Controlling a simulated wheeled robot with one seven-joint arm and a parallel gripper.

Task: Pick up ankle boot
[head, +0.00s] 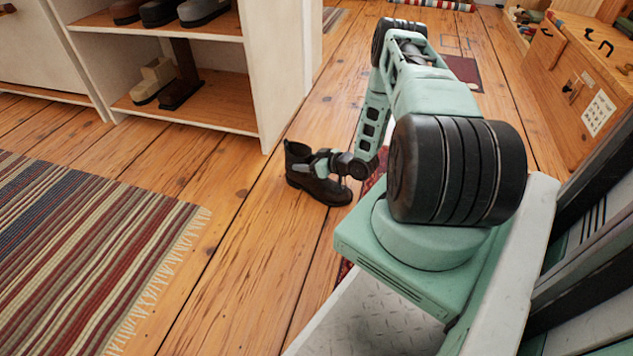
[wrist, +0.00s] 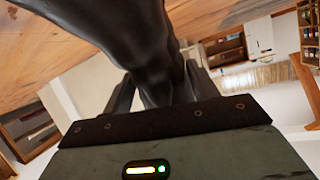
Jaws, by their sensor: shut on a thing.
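The ankle boot (head: 318,186) is black and stands upright, or nearly so, on or just above the wooden floor in the head view. I cannot tell whether its sole touches the boards. My gripper (head: 318,167) is at the boot's upper part, reaching in from the right, and is shut on it. In the wrist view the dark leather of the boot (wrist: 125,35) fills the upper middle, between the fingers of my gripper (wrist: 155,95).
A white shelf unit (head: 282,75) with shoes on its shelves stands behind and left of the boot. A striped rug (head: 85,255) lies at the left. A wooden chest (head: 575,80) stands at the right. Bare floor (head: 235,240) lies between rug and boot.

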